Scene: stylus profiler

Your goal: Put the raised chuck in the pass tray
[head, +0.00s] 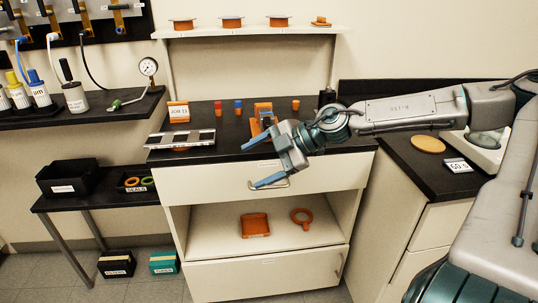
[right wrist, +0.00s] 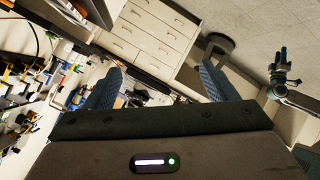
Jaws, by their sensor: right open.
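My right gripper (head: 249,167) is open and empty in front of the middle cabinet's top drawer, below the bench edge. Its two blue fingers also show apart in the right wrist view (right wrist: 158,82). Orange round pieces (head: 232,21) stand in a row on the high shelf; I cannot tell which, if any, is the raised chuck. An orange device (head: 263,110) stands on the bench behind the gripper, partly hidden by it. No label that I can read marks a pass tray. What looks like my left gripper (right wrist: 283,55) is small in the right wrist view, its jaws unclear.
A silver slotted plate (head: 180,139) lies at the bench's left front. Small red and blue pieces (head: 238,107) stand behind. An orange tray (head: 255,225) and ring (head: 301,217) are in the open cabinet. A black bin (head: 66,180) is at left; an orange disc (head: 428,144) at right.

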